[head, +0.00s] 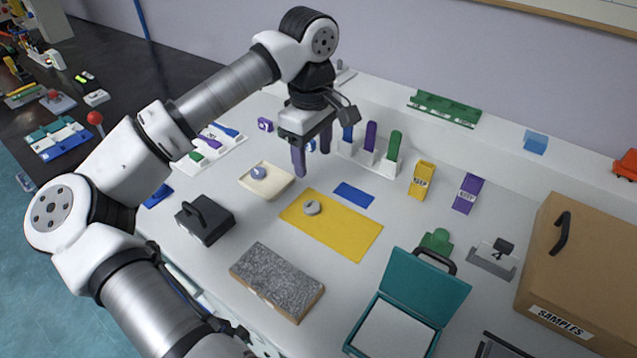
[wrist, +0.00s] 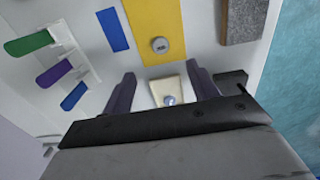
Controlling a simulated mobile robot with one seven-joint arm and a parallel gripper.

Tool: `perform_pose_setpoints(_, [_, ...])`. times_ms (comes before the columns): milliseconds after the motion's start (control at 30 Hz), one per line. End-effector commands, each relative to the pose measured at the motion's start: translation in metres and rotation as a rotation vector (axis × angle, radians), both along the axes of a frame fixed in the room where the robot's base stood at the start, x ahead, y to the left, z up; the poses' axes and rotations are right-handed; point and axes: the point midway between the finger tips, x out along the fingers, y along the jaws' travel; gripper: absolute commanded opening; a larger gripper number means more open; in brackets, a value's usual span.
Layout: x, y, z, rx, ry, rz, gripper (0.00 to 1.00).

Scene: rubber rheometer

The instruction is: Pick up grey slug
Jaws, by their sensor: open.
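A small round grey piece (head: 312,208), which looks like the grey slug, lies on a yellow mat (head: 345,235). It also shows in the wrist view (wrist: 160,45), beyond the fingertips. A second small round piece, bluish grey (head: 258,172), sits on a cream square tile (head: 280,185). In the wrist view this piece (wrist: 169,100) shows between the fingers. My gripper (head: 312,157) is open and empty, above the table behind the yellow mat. Its two purple-grey fingers point down and also show in the wrist view (wrist: 161,80).
A rack (head: 370,157) with blue, purple and green handles stands close behind my gripper. A blue strip (head: 354,195) lies beside the yellow mat. A black box (head: 205,220), a grey speckled slab (head: 278,278), an open teal case (head: 440,290) and a brown samples box (head: 580,270) stand around.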

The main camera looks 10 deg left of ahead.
Motion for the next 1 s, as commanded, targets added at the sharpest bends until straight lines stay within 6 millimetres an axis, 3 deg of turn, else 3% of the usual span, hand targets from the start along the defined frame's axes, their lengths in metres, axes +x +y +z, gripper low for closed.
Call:
perform_pose_setpoints(167, [-0.001, 0.005, -0.006, 0.018, 0.011, 0.002, 0.59])
perform_pose_setpoints(533, [-0.001, 0.004, -0.071, 0.013, 0.011, 0.002, 0.59])
perform_pose_setpoints(1000, [-0.002, 0.007, -0.114, 0.011, 0.012, 0.003, 0.59])
